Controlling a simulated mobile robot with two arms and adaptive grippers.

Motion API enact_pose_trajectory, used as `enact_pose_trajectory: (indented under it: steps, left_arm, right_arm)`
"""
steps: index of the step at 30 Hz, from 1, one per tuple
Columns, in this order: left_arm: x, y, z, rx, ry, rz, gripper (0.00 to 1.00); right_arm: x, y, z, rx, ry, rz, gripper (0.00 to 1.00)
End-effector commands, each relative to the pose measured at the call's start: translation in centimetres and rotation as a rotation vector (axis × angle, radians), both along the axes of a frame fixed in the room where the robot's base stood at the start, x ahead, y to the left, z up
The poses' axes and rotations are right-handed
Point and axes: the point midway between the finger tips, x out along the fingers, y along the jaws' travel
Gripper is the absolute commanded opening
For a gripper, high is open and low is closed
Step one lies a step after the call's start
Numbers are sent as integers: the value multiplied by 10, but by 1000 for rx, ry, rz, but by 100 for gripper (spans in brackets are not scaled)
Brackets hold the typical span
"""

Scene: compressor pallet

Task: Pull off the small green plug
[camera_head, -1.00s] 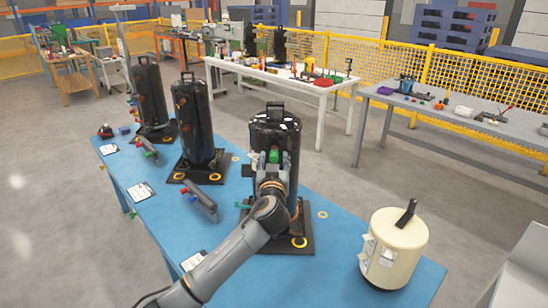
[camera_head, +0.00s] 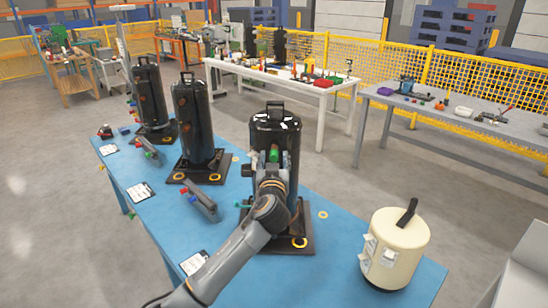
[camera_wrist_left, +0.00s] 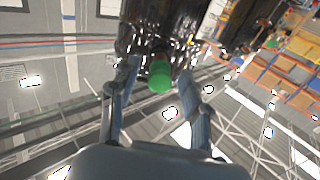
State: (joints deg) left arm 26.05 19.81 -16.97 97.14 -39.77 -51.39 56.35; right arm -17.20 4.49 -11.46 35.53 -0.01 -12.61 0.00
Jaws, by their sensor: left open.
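The small green plug (camera_head: 273,155) sits on the front of the nearest black compressor (camera_head: 276,130). In the left wrist view the plug (camera_wrist_left: 160,75) shows as a bright green cylinder between the fingertips, in front of the dark compressor body. My left gripper (camera_head: 270,172) is just in front of the compressor, slightly below the plug in the head view. In the left wrist view its two fingers (camera_wrist_left: 159,84) are spread apart, one on each side of the plug. A gap shows on both sides, so I see no grip on it. My right gripper is not in view.
Two more black compressors (camera_head: 193,120) stand to the left on the blue pallet table (camera_head: 330,262). A cream tank (camera_head: 394,250) stands at the right. Grey handled parts (camera_head: 201,204) and clipboards (camera_head: 140,191) lie on the table. White and grey workbenches stand behind.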

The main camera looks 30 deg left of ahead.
Motion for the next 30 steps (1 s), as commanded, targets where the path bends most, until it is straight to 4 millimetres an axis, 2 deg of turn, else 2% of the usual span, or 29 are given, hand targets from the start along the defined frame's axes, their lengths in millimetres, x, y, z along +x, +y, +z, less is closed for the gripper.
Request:
enact_pose_trajectory:
  steps: [5,12,20,30]
  left_arm:
    - [0,0,0,0,0,0,47]
    - [0,0,0,0,0,0,0]
    - [-1,-1,0,0,0,0,0]
    - [-13,-7,0,-1,0,0,0]
  right_arm:
    - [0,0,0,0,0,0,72]
    - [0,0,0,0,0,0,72]
    - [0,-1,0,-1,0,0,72]
    - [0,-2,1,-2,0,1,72]
